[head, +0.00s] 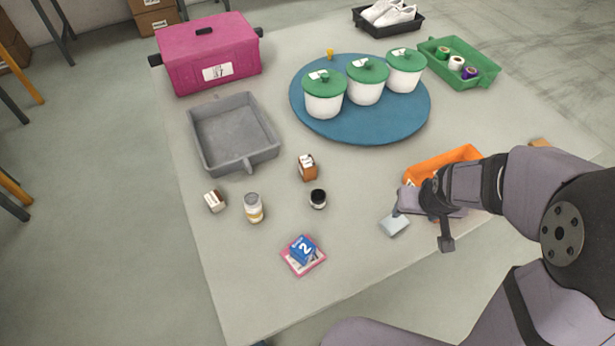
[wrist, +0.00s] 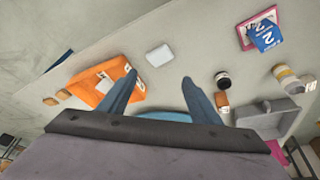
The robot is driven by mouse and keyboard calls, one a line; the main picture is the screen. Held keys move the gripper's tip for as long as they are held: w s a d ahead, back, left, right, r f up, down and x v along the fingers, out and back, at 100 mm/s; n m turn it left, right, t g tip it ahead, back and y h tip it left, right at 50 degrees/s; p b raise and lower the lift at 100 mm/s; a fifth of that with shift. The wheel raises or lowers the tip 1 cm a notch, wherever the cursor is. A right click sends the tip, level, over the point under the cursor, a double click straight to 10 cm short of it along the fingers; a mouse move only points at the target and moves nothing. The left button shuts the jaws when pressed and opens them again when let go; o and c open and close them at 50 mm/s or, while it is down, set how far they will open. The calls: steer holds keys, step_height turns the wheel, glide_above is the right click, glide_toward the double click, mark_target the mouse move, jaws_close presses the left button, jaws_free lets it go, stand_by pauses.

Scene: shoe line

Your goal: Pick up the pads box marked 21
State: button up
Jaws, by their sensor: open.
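A blue box (head: 302,249) with a large white 2 lies on a flat pink packet (head: 291,262) near the front of the table. Both also show at the upper right of the wrist view, the blue box (wrist: 265,37) overlapping the pink packet (wrist: 246,30). I cannot read a full 21 on any item. My gripper (head: 422,222) is open and empty, at the table's right front, to the right of the blue box and apart from it. In the wrist view its fingers (wrist: 160,79) stand apart with nothing between them.
A pale flat item (head: 394,225) lies beside my gripper, and an orange tray (head: 440,163) is partly behind it. Small boxes (head: 307,167) (head: 215,201), a jar (head: 254,208) and a dark pot (head: 318,199) stand left. A grey tray (head: 232,130) and blue turntable (head: 340,128) are behind.

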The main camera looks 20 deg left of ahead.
steer(key=w+a+f+n+t+y+b, duration=0.35)
steer(key=w+a+f+b, duration=0.35)
steer(key=w+a+f, duration=0.6)
steer(key=n+t+y+b, duration=0.2)
steer(key=t+y+b, duration=0.15)
steer(key=b, duration=0.25)
glide_toward(310, 166)
steer(key=shift+g+y, duration=0.4)
steer(key=shift+g, duration=0.1)
steer(key=w, duration=0.1)
steer(key=w+a+f, duration=0.1)
steer(key=w+f, duration=0.1)
steer(key=shift+w+a, duration=0.2)
steer(key=shift+w, duration=0.15)
steer(key=shift+a+r, duration=0.1)
steer(key=shift+a, duration=0.35)
steer(key=shift+x, duration=3.6)
steer(key=shift+w+d, duration=0.1)
steer(key=shift+r, duration=0.1)
steer(key=c, duration=1.2)
